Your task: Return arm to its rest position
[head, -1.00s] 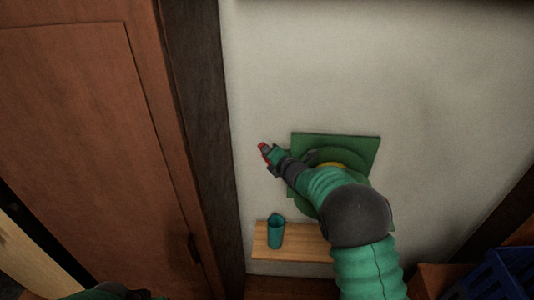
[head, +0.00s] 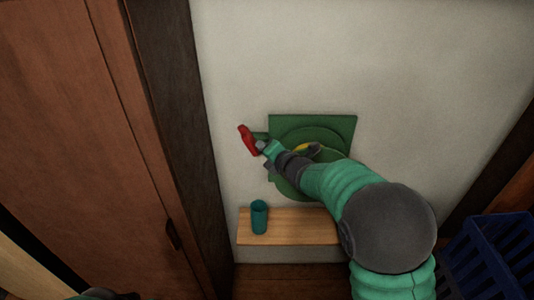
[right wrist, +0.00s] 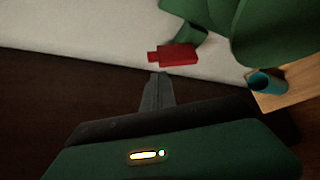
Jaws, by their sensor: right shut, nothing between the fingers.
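A green square wall fixture (head: 340,126) with round green parts is mounted on the pale wall. A red handle (head: 247,141) sticks out at its left side; it also shows in the right wrist view (right wrist: 179,55) on a green stem. My right arm reaches across the front of the fixture and hides part of it. My right gripper (head: 262,147) is beside the red handle. In the right wrist view its fingers (right wrist: 157,84) are shut and empty, with the handle apart beyond their tips. My left gripper is not in view.
A wooden shelf (head: 299,225) below the fixture holds a teal cup (head: 259,217); the cup also shows in the right wrist view (right wrist: 266,83). A brown wooden door (head: 70,130) stands at left. A blue crate (head: 488,258) is at lower right. The upper wall is clear.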

